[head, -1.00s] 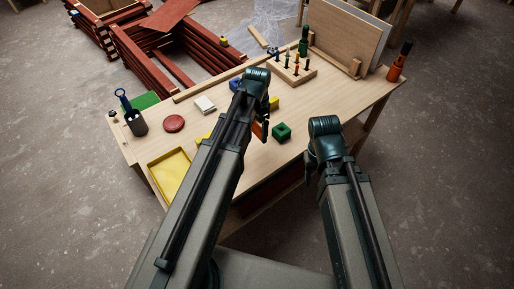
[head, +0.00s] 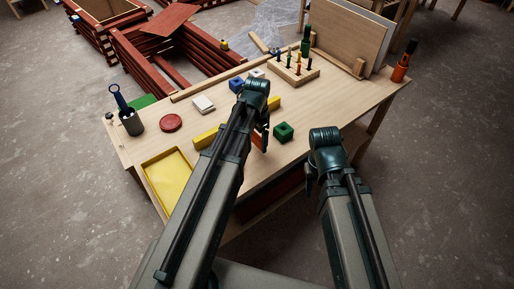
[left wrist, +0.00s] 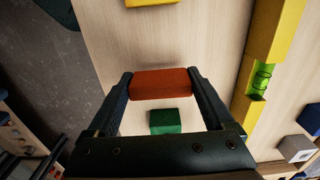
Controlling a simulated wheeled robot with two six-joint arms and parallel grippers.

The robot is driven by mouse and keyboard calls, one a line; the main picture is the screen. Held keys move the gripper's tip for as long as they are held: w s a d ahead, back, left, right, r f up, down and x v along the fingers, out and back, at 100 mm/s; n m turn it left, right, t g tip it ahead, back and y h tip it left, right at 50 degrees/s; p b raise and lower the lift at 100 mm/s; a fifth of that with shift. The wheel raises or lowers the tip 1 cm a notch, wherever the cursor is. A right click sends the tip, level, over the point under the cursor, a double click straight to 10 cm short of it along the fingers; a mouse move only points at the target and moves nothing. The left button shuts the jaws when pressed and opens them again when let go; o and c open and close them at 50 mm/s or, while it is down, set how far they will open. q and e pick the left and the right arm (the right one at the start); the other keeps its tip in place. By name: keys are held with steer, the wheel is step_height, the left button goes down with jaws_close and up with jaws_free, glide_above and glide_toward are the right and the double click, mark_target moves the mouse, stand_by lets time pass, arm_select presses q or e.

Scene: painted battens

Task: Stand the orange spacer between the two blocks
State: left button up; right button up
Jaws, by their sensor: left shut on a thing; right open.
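My left gripper (left wrist: 160,90) is shut on the orange spacer (left wrist: 160,84), which spans between its fingers above the table in the left wrist view. In the head view the arm hides most of the spacer. Two yellow blocks lie in a line on the table, one left of my left arm (head: 207,138) and one right of it (head: 273,104). In the left wrist view they show at the right (left wrist: 275,25), with a green patch (left wrist: 262,80) with a dark outline in the gap between them. The spacer is apart from them. My right gripper (head: 311,180) is open and empty near the table's front edge.
A green block (head: 283,132) sits right of my left gripper. A blue block (head: 236,84) and a whitish block (head: 257,73) are behind it. A yellow tray (head: 150,167), red disc (head: 171,123), cup (head: 132,124) and peg board (head: 292,75) stand around.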

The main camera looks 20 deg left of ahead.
mark_target(257, 146)
arm_select(q)
steer(key=shift+f+b, duration=1.4)
steer(key=shift+f, duration=0.35)
steer(key=shift+f, duration=0.15)
steer(key=o, duration=1.1)
steer(key=shift+c, duration=0.2)
step_height(257, 146, up, 12)
steer(key=p, duration=1.2)
steer(key=shift+r, duration=0.25)
steer(key=s+d+n+y, duration=0.1)
steer(key=s+d+n, duration=0.2)
steer(key=s+d, duration=0.7)
steer(key=s, duration=0.4)
steer(key=shift+s+d+n, duration=0.15)
steer(key=shift+d+n, duration=0.1)
steer(key=shift+n, duration=0.15)
